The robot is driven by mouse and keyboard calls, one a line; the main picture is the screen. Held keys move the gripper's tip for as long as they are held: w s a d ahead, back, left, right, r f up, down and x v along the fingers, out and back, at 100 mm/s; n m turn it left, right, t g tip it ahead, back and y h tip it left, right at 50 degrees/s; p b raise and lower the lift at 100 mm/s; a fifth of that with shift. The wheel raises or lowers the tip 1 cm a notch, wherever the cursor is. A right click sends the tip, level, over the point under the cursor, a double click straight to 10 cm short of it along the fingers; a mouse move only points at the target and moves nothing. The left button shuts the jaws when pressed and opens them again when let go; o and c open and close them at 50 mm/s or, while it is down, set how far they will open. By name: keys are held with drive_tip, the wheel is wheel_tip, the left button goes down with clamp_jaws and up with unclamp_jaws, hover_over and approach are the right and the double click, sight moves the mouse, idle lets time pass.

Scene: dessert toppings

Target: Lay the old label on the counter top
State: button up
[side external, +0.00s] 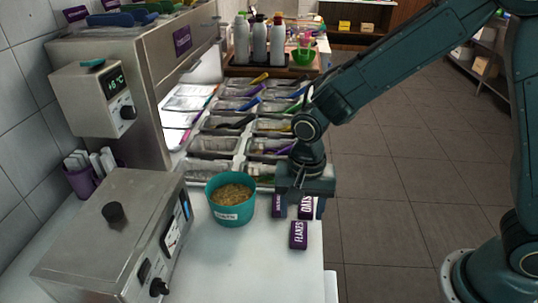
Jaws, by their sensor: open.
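Several small purple labels with white lettering lie on the white counter top (245,270) at its right side. One reads "FLAKES" (299,235) and lies flat, nearest the camera. One reads "OATS" (306,207), just behind it, and another purple label (279,206) is left of that, its text too small to read. I cannot tell which is the old label. My gripper (304,197) is open, pointing down above or close by the two rear labels, and hides part of them. No label is visibly held.
A teal tub (230,212) of flaky topping with a small white tag stands left of my gripper. Rows of topping trays (212,146) lie behind. A steel machine (120,235) stands front left. The counter front is clear; its right edge is close to the labels.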

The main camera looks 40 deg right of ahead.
wheel_tip(320, 180, up, 6)
drive_tip(key=shift+f, duration=0.15)
idle(0.7)
drive_tip(key=s+d+r+n+t, duration=0.5)
drive_tip(key=s+d+r+n, duration=0.4)
drive_tip(key=s+d+r, duration=0.4)
drive_tip(key=s+d, duration=0.1)
drive_tip(key=s, duration=0.2)
drive_tip(key=shift+s+d+t, duration=0.3)
drive_tip(key=shift+s+d, duration=0.1)
